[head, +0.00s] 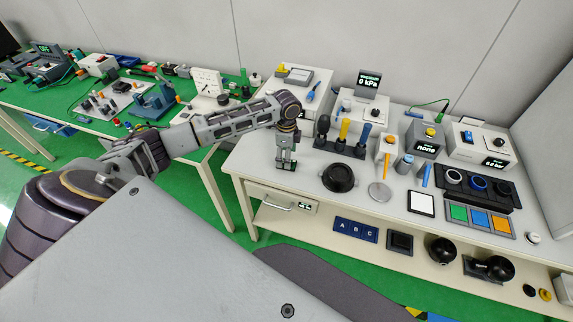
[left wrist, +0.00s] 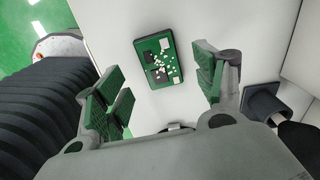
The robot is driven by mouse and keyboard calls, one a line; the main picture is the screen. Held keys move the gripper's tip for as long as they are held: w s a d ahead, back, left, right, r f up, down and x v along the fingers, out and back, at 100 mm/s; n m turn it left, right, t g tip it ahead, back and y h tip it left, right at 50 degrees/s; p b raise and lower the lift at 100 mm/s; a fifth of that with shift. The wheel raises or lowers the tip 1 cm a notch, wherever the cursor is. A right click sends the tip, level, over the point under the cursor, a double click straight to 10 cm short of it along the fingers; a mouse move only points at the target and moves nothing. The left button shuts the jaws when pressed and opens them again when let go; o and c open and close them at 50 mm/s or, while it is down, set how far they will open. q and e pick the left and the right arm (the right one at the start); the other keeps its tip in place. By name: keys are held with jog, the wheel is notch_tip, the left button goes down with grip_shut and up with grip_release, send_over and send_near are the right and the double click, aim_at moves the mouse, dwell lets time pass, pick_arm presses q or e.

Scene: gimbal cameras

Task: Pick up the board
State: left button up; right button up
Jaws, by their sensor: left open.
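The board (left wrist: 172,84) is a green circuit board with dark chips and scattered pale bits. In the left wrist view it lies on the white tabletop, between and beyond my two fingers. My left gripper (left wrist: 161,88) is open with green-padded fingers, and nothing is between its pads. In the head view my left gripper (head: 286,165) points down over the left part of the white table. The board is mostly or fully hidden by the gripper there. I cannot tell the exact height of the fingers above it. My right gripper is not in view.
The white table (head: 300,192) has a black round dish (head: 339,178) and a tool stand (head: 340,147) right of the gripper. A grey box (head: 306,80) stands behind it. A dark square holder (left wrist: 262,100) shows beside the right finger. A green bench (head: 60,100) stands left.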

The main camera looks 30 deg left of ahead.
pick_arm(q)
jog(key=shift+f, duration=1.7)
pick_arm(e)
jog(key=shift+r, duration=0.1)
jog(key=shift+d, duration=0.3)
pick_arm(q)
jog(key=c, duration=1.1)
jog(key=shift+o, duration=0.2)
jog(key=shift+r, duration=0.5)
notch_tip(320, 180, up, 9)
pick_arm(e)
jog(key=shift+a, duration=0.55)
